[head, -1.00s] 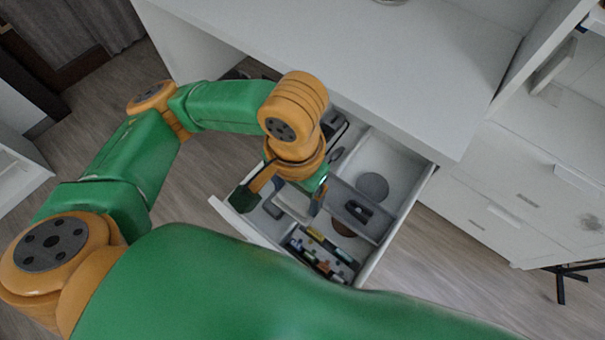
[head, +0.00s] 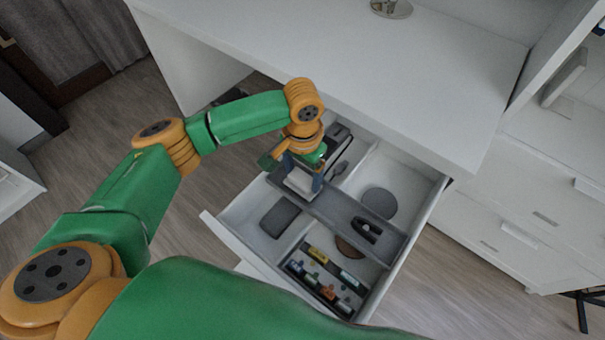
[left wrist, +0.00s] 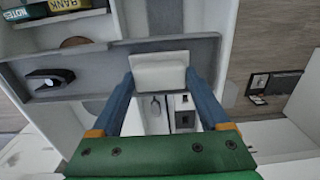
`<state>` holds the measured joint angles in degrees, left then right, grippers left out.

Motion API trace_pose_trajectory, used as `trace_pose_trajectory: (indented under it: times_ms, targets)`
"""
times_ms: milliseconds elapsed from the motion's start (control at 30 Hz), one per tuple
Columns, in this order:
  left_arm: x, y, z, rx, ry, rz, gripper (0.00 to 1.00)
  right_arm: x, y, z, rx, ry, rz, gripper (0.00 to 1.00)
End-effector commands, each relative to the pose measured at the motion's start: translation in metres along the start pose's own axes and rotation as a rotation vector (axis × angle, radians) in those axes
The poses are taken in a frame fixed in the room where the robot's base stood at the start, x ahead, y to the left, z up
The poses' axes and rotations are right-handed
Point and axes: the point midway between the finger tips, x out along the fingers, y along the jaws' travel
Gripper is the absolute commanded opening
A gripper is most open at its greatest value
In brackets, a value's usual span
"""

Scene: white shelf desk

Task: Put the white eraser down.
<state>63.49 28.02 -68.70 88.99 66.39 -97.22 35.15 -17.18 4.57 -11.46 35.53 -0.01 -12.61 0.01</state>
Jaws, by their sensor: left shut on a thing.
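The white eraser (head: 299,182) is a small pale block. My left gripper (head: 303,178) is shut on it, with one blue finger at each side; the eraser also shows between the fingertips in the left wrist view (left wrist: 160,72). It is over the left end of a long grey tray (head: 335,208) lying across the open white drawer (head: 226,228). I cannot tell whether the eraser touches the tray. My right gripper is not in view.
A black stapler-like thing (head: 367,230) lies in the tray's right part. Around it are a dark grey box (head: 281,217), a grey disc (head: 379,203), a half-hidden brown round thing (head: 347,249) and several coloured small items (head: 325,283). The desk top (head: 380,75) overhangs the drawer's back.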

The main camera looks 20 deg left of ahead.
Motion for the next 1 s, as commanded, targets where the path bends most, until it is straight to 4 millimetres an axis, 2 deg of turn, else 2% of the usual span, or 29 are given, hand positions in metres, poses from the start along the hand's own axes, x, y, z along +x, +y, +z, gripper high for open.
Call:
trace_pose_trajectory:
  times_ms: [167,200,267,533,667,800,900,1000]
  targets:
    - [0.001,0.000,0.000,-0.001,-0.001,0.001,0.14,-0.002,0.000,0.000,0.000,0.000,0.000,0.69]
    - [0.002,0.000,0.000,-0.001,-0.001,0.001,0.84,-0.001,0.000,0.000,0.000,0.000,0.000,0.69]
    - [0.002,0.000,0.000,-0.001,0.000,0.001,1.00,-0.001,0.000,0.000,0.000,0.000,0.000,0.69]
    - [-0.001,0.000,0.000,0.000,0.002,0.000,1.00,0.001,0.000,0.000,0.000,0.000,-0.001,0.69]
    - [-0.032,0.001,-0.001,0.001,0.004,0.001,1.00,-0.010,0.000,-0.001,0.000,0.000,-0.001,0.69]
    - [-0.073,0.000,-0.001,0.000,0.004,0.001,1.00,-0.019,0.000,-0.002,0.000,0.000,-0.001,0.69]
    - [-0.097,0.000,-0.001,0.000,0.003,0.001,1.00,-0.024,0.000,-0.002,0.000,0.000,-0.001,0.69]
    - [-0.113,0.001,-0.001,0.000,0.002,0.002,1.00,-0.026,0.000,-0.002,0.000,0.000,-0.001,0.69]
